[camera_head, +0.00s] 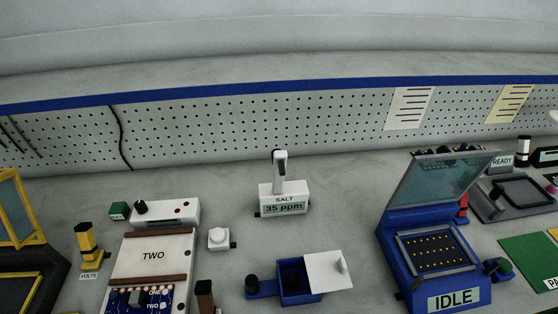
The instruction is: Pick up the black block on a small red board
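I cannot clearly make out a black block on a small red board. A small red part (462,207) shows just behind the right side of the blue IDLE machine (457,298), partly hidden by its raised clear lid (440,185). I cannot tell whether it is the board or whether a black block sits on it. My gripper is not in view.
The white TWO fixture (153,256) holds a blue circuit board (140,299). Bare bench lies between the meter and the IDLE machine.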

